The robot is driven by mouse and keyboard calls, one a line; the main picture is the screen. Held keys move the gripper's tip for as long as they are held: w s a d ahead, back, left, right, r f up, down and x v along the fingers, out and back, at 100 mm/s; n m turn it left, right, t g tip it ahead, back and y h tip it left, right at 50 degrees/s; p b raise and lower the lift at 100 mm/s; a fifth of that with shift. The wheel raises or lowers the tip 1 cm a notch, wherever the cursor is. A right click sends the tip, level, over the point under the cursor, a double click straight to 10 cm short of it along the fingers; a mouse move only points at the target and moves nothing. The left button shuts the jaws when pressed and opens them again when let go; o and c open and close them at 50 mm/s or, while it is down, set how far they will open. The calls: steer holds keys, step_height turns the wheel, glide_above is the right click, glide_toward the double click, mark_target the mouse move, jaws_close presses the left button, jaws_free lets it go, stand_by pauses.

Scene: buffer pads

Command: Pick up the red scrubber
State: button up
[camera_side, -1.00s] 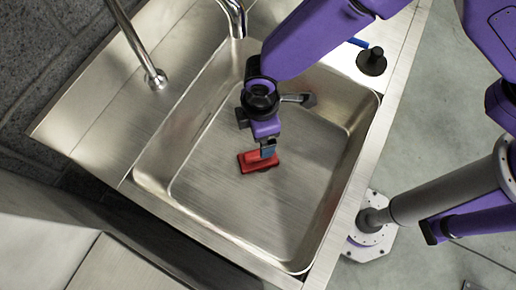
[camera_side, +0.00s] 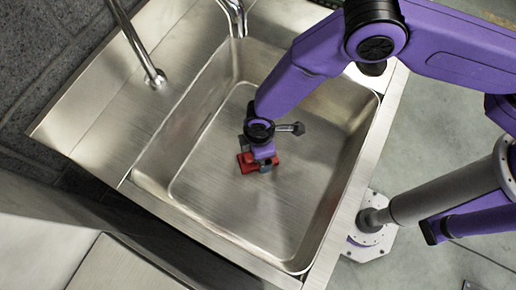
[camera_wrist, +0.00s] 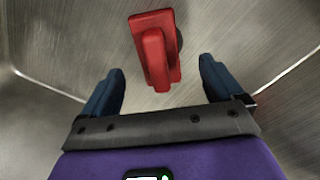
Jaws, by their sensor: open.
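The red scrubber (camera_side: 246,163) lies on the floor of the metal sink basin. In the wrist view the red scrubber (camera_wrist: 155,48) shows a flat base with a raised handle ridge, just beyond the fingertips and between their lines. My gripper (camera_side: 263,166) is low in the basin, over the scrubber, and partly hides it in the side view. In the wrist view my gripper (camera_wrist: 161,80) has its two dark blue fingers wide apart, with nothing held between them. I cannot tell whether a finger touches the scrubber.
The sink basin (camera_side: 215,215) has raised walls around the scrubber, and its floor is otherwise clear. A faucet (camera_side: 235,18) stands at the back edge. A curved metal pipe (camera_side: 140,50) rises from the left counter.

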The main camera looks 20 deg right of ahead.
steer(key=shift+w+a+f, duration=0.1)
steer(key=shift+w+f, duration=0.05)
steer(key=shift+f, duration=2.4)
steer(key=c, duration=1.3)
steer(key=shift+r, duration=0.1)
steer(key=shift+r, duration=0.45)
step_height(320, 180, up, 2)
steer(key=shift+r, duration=0.1)
steer(key=s+d+r, duration=0.2)
steer(key=d+r, duration=0.1)
steer(key=d, duration=0.1)
steer(key=s+d+r, duration=0.2)
steer(key=d+r, duration=0.1)
steer(key=d, duration=0.1)
steer(key=s+d+r, duration=0.3)
steer(key=d, duration=0.1)
steer(key=shift+s+r, duration=0.1)
steer(key=shift+r, duration=0.3)
